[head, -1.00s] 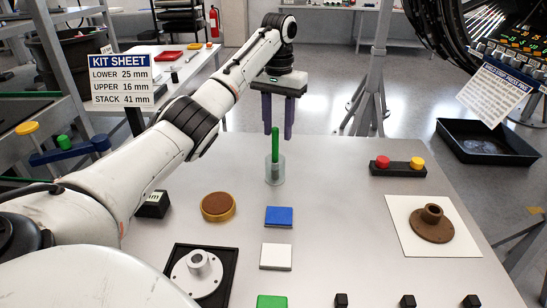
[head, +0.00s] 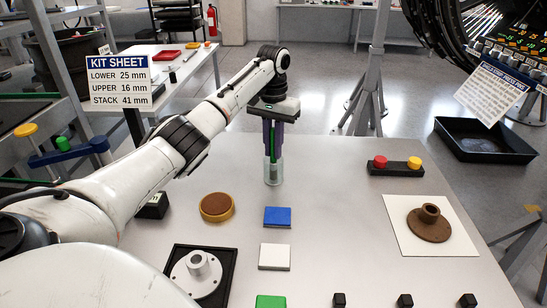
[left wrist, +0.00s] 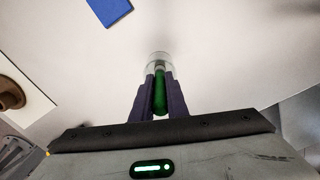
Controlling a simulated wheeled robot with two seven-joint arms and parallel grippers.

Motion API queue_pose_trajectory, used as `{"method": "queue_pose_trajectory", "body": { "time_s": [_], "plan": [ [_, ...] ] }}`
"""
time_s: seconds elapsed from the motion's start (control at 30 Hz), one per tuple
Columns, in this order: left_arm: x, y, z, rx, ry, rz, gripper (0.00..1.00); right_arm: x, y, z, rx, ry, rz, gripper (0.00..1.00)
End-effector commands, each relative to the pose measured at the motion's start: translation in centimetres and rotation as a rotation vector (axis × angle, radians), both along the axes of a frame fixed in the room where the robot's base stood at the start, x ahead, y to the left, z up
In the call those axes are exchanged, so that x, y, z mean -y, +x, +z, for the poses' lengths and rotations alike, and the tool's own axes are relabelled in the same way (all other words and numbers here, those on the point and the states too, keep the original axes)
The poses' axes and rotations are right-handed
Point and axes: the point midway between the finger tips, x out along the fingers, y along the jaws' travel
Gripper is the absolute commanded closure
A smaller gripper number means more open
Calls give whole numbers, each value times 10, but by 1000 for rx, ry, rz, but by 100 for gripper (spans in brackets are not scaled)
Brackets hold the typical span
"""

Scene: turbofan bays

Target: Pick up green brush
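The green brush (head: 273,158) stands upright in a clear cup (head: 273,173) near the far edge of the grey table. My left gripper (head: 273,148) is above the cup, with its two purple fingers on either side of the green handle. In the left wrist view the green brush (left wrist: 160,92) lies between the fingers (left wrist: 160,90), which appear to touch it on both sides. The brush's lower end is still inside the cup (left wrist: 159,60). My right gripper is not in view.
A button box (head: 397,167) and a brown flanged part (head: 429,223) are to the right. The table between is clear.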

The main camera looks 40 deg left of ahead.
Motion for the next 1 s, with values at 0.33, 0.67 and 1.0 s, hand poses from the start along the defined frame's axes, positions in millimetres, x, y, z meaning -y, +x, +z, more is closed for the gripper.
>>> {"method": "queue_pose_trajectory", "body": {
  "time_s": [0.33, 0.67, 1.0],
  "plan": [
    [0, 0, 2, 1, 0, 0, 100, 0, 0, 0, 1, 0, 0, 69],
    [1, 2, 57, 7, -1, 0, 100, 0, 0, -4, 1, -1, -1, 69],
    [0, 0, 100, 2, 2, -1, 100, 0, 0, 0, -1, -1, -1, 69]
  ]
}}
